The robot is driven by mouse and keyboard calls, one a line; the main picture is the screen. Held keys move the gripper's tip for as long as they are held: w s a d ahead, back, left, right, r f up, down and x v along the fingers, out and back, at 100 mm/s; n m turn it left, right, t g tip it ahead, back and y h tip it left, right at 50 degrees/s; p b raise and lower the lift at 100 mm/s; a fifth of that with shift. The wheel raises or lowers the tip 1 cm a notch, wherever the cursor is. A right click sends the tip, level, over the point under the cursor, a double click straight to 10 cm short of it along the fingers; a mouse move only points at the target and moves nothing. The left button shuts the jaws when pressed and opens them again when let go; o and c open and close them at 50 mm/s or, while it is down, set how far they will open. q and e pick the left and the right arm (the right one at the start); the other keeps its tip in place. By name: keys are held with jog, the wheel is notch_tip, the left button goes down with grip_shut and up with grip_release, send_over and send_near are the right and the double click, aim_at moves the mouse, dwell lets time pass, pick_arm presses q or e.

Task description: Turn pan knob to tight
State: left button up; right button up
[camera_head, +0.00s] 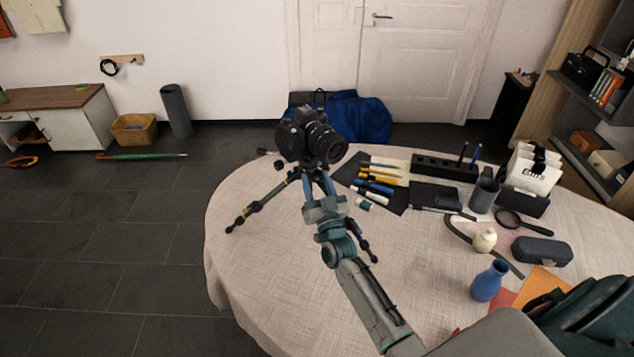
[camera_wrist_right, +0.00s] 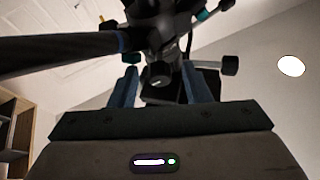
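A black camera (camera_head: 312,137) sits on a small black tripod (camera_head: 262,203) at the left part of the table. My right gripper (camera_head: 317,180) is at the tripod head just below the camera, with its two blue fingers apart. In the right wrist view, a round black knob (camera_wrist_right: 158,75) lies between the open fingers (camera_wrist_right: 159,88), with gaps on both sides. I cannot tell for sure which knob is the pan knob. My left gripper is not in view.
The round table (camera_head: 250,290) has a pale cloth. Pens (camera_head: 378,176), a black pen block (camera_head: 445,166), a grey cup (camera_head: 484,194), a blue vase (camera_head: 489,281) and a dark case (camera_head: 541,251) stand to the right. The table front left of my arm is clear.

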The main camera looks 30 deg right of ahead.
jog(key=b+v, duration=0.3)
jog(key=v, duration=0.7)
jog(key=shift+s, duration=0.4)
jog(key=shift+f, duration=0.1)
